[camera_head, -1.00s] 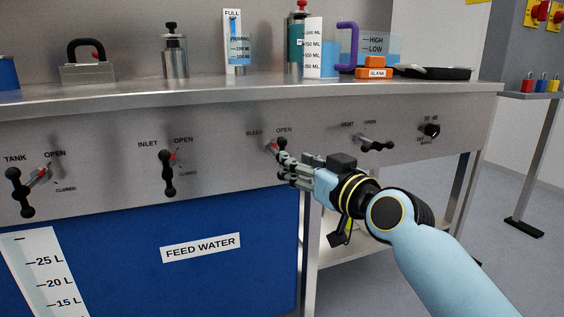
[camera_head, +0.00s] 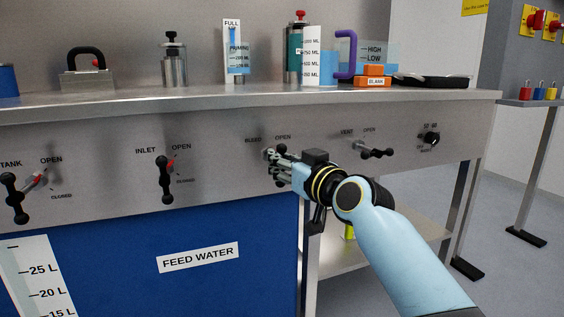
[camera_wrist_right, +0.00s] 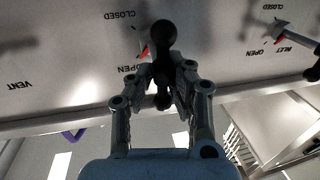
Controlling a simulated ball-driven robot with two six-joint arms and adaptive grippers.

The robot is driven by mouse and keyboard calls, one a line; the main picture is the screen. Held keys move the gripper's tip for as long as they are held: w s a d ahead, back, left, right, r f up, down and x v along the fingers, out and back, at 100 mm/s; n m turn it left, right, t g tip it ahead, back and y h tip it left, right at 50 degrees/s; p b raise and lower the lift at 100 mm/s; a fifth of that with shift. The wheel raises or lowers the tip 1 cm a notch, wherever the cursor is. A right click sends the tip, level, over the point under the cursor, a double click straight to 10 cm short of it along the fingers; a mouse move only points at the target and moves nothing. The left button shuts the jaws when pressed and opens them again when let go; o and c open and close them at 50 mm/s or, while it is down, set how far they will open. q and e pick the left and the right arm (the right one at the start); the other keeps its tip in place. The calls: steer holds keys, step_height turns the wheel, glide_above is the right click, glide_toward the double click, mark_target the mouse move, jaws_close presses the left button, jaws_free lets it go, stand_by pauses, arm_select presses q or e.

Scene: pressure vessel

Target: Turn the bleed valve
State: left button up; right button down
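The bleed valve is on the grey panel under the bench top, beside its BLEED and OPEN labels. In the head view my right gripper (camera_head: 272,166) is at the valve and hides most of its handle. In the right wrist view the black bleed valve handle (camera_wrist_right: 163,36), with rounded knobs, lies between the two fingers of my right gripper (camera_wrist_right: 164,78). The fingers are close on both sides of it; whether they press on it cannot be told. A red mark (camera_wrist_right: 143,53) shows beside the handle, near OPEN. My left gripper is in neither view.
The inlet handle (camera_head: 166,181) and tank handle (camera_head: 16,197) are on the panel to the left. The vent handle (camera_head: 374,152) and a black knob (camera_head: 432,138) are to the right. Bottles and gauges stand on the bench top (camera_head: 200,97) above.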

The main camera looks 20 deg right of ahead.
steer(key=shift+f+m, duration=0.2)
steer(key=shift+m, duration=0.1)
steer(key=m, duration=0.2)
steer(key=shift+f+m+t+b, duration=0.1)
steer(key=shift+m+t+b, duration=0.2)
steer(key=shift+m, duration=0.1)
steer(key=m, duration=0.3)
steer(key=shift+d+f+m+t+b, duration=0.1)
steer(key=shift+d+m+t+b, duration=0.05)
steer(key=shift+m+t+b, duration=0.2)
steer(key=m, duration=0.3)
steer(key=shift+t+h, duration=0.25)
steer(key=shift+h, duration=0.05)
steer(key=shift+d+m+h, duration=0.1)
steer(key=shift+m+h, duration=0.2)
steer(key=shift+m, duration=0.85)
steer(key=m+h, duration=0.1)
steer(key=m, duration=0.3)
steer(key=shift+t, duration=0.4)
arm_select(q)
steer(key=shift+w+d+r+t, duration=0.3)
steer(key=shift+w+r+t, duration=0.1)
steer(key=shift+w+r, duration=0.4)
arm_select(e)
steer(key=shift+m+h, duration=0.4)
steer(key=shift+m, duration=1.3)
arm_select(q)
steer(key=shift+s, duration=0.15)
